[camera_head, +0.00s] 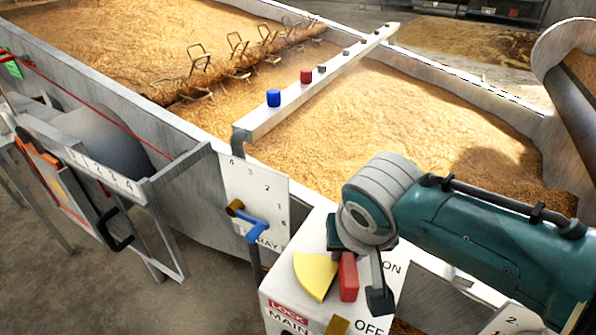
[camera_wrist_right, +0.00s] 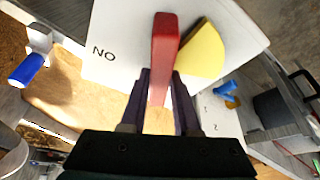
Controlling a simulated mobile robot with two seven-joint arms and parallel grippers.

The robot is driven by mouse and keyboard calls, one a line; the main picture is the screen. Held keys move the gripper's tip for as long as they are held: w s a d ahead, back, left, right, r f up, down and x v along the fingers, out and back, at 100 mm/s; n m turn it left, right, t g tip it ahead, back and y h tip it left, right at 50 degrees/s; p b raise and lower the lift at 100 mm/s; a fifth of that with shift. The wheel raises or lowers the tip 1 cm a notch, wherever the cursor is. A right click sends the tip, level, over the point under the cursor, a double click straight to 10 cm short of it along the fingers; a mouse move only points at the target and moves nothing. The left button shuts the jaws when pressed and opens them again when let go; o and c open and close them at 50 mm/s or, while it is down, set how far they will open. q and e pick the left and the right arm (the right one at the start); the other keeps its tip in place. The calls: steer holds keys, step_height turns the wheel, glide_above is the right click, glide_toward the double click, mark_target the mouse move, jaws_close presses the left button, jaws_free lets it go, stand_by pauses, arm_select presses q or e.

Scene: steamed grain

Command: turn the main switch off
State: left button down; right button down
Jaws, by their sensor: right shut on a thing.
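The main switch is a white box (camera_head: 272,282) at the bottom middle of the head view, marked LOCK, MAIN, ON and OFF. It carries a red handle (camera_head: 348,277) and a yellow sector plate (camera_head: 315,275) beside it. ON is printed right of the handle and OFF lower down. My right gripper (camera_head: 358,268) is at the box, shut on the red handle. In the right wrist view the red handle (camera_wrist_right: 164,45) runs between the two fingers (camera_wrist_right: 160,82), with the yellow plate (camera_wrist_right: 202,52) to its right. My left gripper is out of view.
A numbered white panel with a blue spray lever (camera_head: 262,229) stands just left of the box. Behind are grain beds (camera_head: 380,125) and a metal beam (camera_head: 330,75) with blue and red knobs. A frame with a black handle (camera_head: 115,238) stands at the left.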

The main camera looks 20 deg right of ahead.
mark_target(332, 280)
steer(key=m, duration=0.1)
steer(key=m+h+b, duration=0.1)
steer(key=m, duration=0.1)
steer(key=shift+w+a+f+g, duration=0.1)
steer(key=shift+a+g, duration=0.2)
steer(key=shift+w+m+h+b, duration=0.1)
steer(key=shift+m+h+b, duration=0.3)
steer(key=shift+m, duration=0.8)
steer(key=shift+g, duration=0.3)
steer(key=c, duration=0.6)
jaws_free()
steer(key=shift+c, duration=0.2)
steer(key=shift+r, duration=0.2)
steer(key=p+v, duration=0.6)
steer(key=v, duration=0.3)
steer(key=shift+a+r, duration=0.25)
steer(key=shift+r, duration=0.05)
